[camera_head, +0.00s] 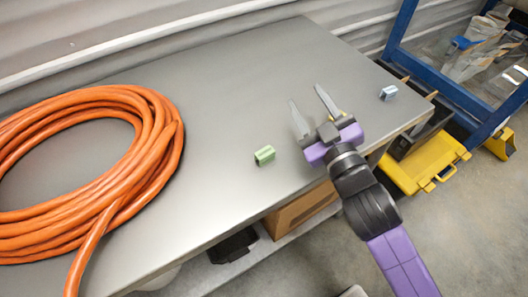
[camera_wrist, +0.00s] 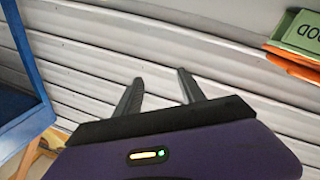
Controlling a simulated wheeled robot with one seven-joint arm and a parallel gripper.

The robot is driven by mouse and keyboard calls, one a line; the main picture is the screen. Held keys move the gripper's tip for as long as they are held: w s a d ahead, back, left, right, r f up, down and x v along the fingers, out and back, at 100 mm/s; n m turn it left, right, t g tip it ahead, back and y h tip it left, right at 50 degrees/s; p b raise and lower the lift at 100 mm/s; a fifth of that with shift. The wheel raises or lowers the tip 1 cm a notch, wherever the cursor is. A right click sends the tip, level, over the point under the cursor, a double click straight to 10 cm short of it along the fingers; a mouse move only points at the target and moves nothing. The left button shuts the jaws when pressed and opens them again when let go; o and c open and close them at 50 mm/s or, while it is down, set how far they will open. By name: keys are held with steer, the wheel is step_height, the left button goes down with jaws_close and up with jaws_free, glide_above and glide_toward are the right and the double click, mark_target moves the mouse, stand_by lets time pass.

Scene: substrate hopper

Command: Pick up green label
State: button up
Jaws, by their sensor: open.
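The green label (camera_head: 265,155) is a small green block lying on the grey metal table (camera_head: 215,100), near its front edge. My gripper (camera_head: 309,104) is open and empty above the table, to the right of the green label and apart from it. In the wrist view the two dark fingers of my gripper (camera_wrist: 158,92) stand apart with nothing between them.
A coiled orange hose (camera_head: 150,150) covers the table's left side. A small blue-grey block (camera_head: 388,92) lies near the right edge. A blue frame (camera_head: 455,90) and a yellow case (camera_head: 425,165) stand beyond that edge. The table's middle is clear.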

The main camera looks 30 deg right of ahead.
steer(key=w+d+r+m+g+h, duration=0.4)
steer(key=w+d+r+m+h, duration=0.25)
steer(key=d+r, duration=0.2)
steer(key=m+g+y+p, duration=0.1)
steer(key=m+g+y, duration=0.9)
steer(key=m+g, duration=0.45)
glide_above(265, 152)
steer(key=shift+n, duration=0.5)
steer(key=f, duration=0.7)
steer(key=shift+w+d+f, duration=0.2)
steer(key=shift+w+f, duration=0.1)
steer(key=shift+f, duration=0.1)
steer(key=shift+a+f+y, duration=0.2)
steer(key=shift+y, duration=0.05)
steer(key=f, duration=0.7)
steer(key=shift+s+f, duration=0.15)
steer(key=shift+s, duration=0.15)
steer(key=shift+c, duration=0.5)
